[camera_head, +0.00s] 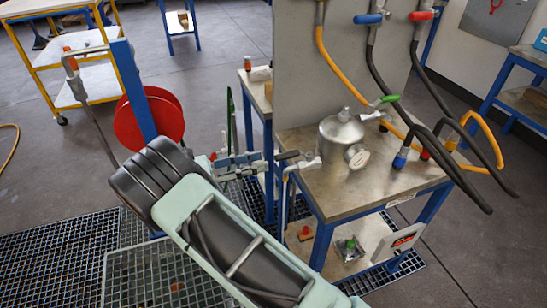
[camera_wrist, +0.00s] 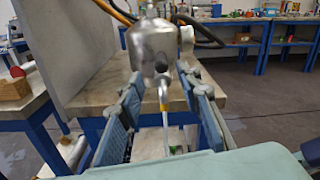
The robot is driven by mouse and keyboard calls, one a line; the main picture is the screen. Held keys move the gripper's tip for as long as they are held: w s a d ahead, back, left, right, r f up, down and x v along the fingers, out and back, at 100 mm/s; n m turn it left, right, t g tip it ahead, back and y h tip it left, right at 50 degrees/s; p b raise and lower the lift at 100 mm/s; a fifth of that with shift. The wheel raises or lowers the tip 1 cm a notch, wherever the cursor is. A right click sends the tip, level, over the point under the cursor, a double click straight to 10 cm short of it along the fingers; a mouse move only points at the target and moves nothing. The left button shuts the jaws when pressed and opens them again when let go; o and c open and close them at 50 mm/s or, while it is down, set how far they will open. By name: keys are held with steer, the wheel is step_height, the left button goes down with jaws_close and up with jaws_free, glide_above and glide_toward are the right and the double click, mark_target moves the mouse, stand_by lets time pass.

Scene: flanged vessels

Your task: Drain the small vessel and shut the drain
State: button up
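The small vessel (camera_head: 341,138) is a shiny metal pot on the bench, with a round gauge (camera_head: 356,157) on its front. It also shows in the wrist view (camera_wrist: 152,45). Its drain valve (camera_wrist: 163,92) is on the side facing my gripper, with a black handle (camera_head: 288,155) pointing left toward the gripper. A thin spout (camera_head: 286,190) bends down past the bench edge. My gripper (camera_head: 265,162) is open and empty, just left of the handle. In the wrist view the handle appears between the fingers, apart from both. I cannot tell whether liquid runs.
The bench (camera_head: 385,175) has a lower shelf (camera_head: 340,262) with small items. Black and yellow hoses (camera_head: 450,150) hang at the right. A grey panel (camera_head: 345,70) stands behind. A red reel (camera_head: 148,118) is at the left. Floor grating (camera_head: 55,255) lies below.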

steer(key=v, duration=0.2)
steer(key=shift+s+a, duration=0.15)
steer(key=shift+a, duration=0.15)
steer(key=shift+r, duration=0.1)
